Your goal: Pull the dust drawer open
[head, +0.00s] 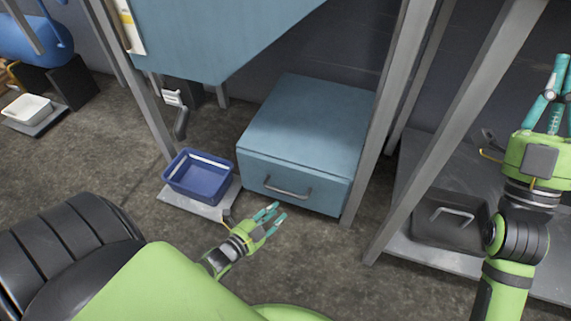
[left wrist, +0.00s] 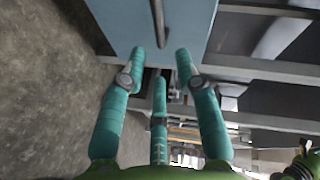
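The dust drawer (head: 260,176) is the front of a blue metal box (head: 310,115) on the floor, with a grey bar handle (head: 287,191). The drawer looks shut. My left gripper (head: 277,211) is just in front of and below the handle, open and empty, its fingers pointing towards the drawer. In the left wrist view the left gripper (left wrist: 160,62) has its fingers spread, and the handle (left wrist: 158,20) lies beyond the fingertips, apart from them. My right gripper (head: 556,88) is raised at the far right, open and empty, away from the drawer.
A blue bin (head: 199,190) stands on a grey plate left of the drawer. Grey metal legs (head: 385,110) rise beside the box, with a blue hopper (head: 210,35) above. The floor before the drawer is clear.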

